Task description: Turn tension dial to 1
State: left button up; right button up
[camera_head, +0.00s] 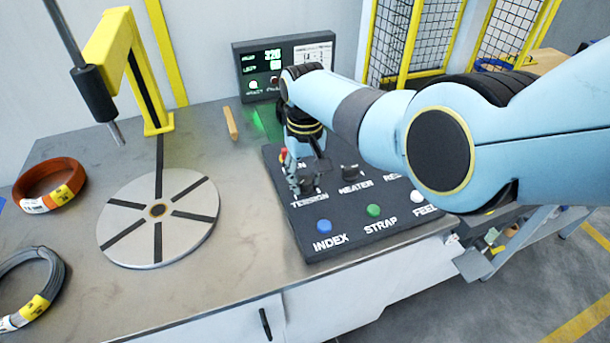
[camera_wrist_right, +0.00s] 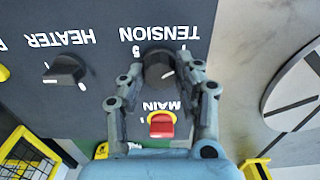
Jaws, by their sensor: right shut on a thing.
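The tension dial is a dark round knob on the dark control panel (camera_head: 272,160). It shows in the right wrist view (camera_wrist_right: 159,68) under the white word TENSION, with a 5 printed beside it. A small pale mark shows on its edge; I cannot read which number it points to. My right gripper (camera_wrist_right: 161,62) has its two grey fingers on either side of the dial, shut on it. In the head view my right gripper (camera_head: 304,180) reaches down over the dial and hides most of it. My left gripper is not in view.
The red main switch (camera_wrist_right: 161,125) sits between my fingers' bases. The heater knob (camera_wrist_right: 66,70) is beside the dial. Blue (camera_head: 323,227), green (camera_head: 374,210) and white buttons line the panel front. A display (camera_head: 285,64) stands behind. A round turntable (camera_head: 190,235) and coils lie left.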

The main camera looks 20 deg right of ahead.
aim_at(305, 179)
jog(key=o, duration=1.1)
jog(key=shift+o, duration=0.2)
notch_tip(305, 179, up, 12)
